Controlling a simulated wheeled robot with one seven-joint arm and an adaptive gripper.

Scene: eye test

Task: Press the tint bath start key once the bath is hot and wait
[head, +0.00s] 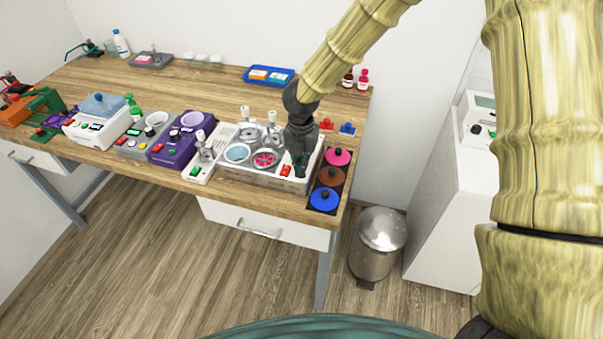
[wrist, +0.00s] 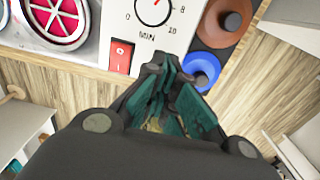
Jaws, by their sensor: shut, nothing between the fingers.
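The tint bath is a white unit (head: 255,180) near the right end of the bench. It has a light blue basin (head: 237,153) and a basin with a pink-red spoked disc (head: 265,159), which also shows in the wrist view (wrist: 58,20). A red rocker key (wrist: 121,57) is on its panel, below a timer dial (wrist: 153,12) marked MIN with a red pointer; the key also shows in the head view (head: 285,171). My gripper (wrist: 168,68) is shut and empty, just right of the key. In the head view my gripper (head: 301,168) points down over the panel. I see no clear heat sign.
Pink (head: 338,156), brown (head: 330,175) and blue (head: 325,199) knobbed lids lie on a black mat at the bath's right. A purple device (head: 180,143) and other devices stand to its left. A steel bin (head: 378,243) stands on the floor beside the bench.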

